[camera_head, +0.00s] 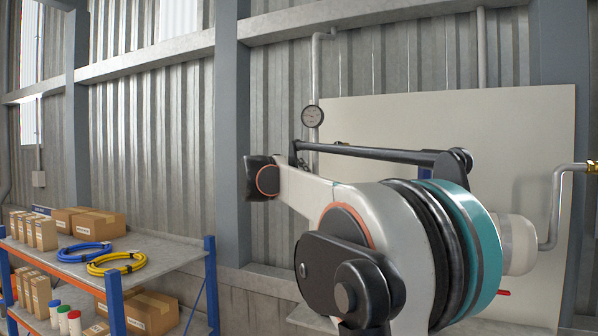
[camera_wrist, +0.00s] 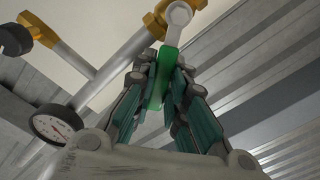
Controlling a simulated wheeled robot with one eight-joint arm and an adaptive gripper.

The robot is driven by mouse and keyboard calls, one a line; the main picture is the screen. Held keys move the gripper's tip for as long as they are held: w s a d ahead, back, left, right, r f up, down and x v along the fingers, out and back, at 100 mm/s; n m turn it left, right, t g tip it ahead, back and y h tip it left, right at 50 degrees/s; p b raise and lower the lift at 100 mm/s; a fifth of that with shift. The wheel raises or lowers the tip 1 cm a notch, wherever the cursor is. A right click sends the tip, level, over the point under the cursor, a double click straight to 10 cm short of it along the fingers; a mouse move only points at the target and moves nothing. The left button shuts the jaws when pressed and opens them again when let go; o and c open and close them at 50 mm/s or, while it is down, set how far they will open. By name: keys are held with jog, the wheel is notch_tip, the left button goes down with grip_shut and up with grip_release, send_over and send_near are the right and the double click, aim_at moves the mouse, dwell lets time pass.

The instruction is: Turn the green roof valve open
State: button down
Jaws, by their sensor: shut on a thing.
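The green roof valve's handle (camera_wrist: 163,77) shows in the wrist view as a flat green lever below a grey metal hub, beside a brass fitting (camera_wrist: 150,22). My gripper (camera_wrist: 165,80) is shut on this handle, with its teal-padded fingers on both sides of it. The fingers hide part of the handle. In the head view my arm fills the middle and right, and neither the green handle nor my gripper can be made out there.
A pressure gauge (camera_head: 312,116) hangs on a grey pipe; a gauge (camera_wrist: 55,125) also shows in the wrist view, near pipes and a black knob (camera_wrist: 15,39). A red lever (camera_head: 503,293) shows low right. A shelf (camera_head: 180,262) with boxes and coiled hoses stands left.

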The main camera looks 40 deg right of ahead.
jog(key=shift+f, duration=0.1)
jog(key=c, duration=1.6)
grip_release()
